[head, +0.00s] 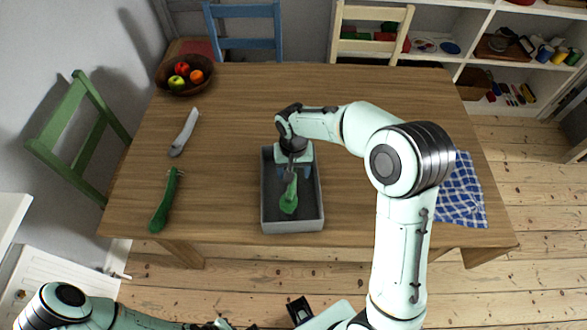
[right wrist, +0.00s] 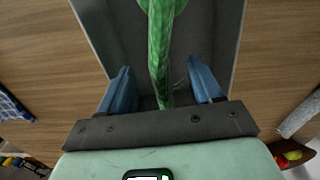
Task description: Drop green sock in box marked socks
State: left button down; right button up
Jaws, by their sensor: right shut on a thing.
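The grey open box (head: 265,212) stands on the table near its front edge; no marking on it is readable. My right gripper (head: 290,177) is over the box, pointing down, shut on a green sock (head: 289,198). In the right wrist view the green sock (right wrist: 158,48) runs between the blue fingers of the right gripper (right wrist: 163,88), with the box (right wrist: 222,38) behind it. I cannot tell whether the sock touches the box floor. My left arm shows at the bottom left of the head view; its gripper is not clearly in the picture.
A darker green long item (head: 164,203) and a pale grey one (head: 185,133) lie left of the box. A fruit bowl (head: 183,76) stands at the back left. A blue checked cloth (head: 460,192) lies at the right edge. The table (head: 240,100) behind the box is clear.

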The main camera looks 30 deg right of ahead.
jog(key=o, duration=1.1)
jog(key=shift+r, duration=0.1)
pick_arm(q)
jog(key=shift+w+r+p, duration=0.5)
jog(key=shift+r+p, duration=0.15)
jog(key=shift+r, duration=0.2)
pick_arm(e)
notch_tip(320, 180, up, 13)
jog(key=shift+r, duration=0.15)
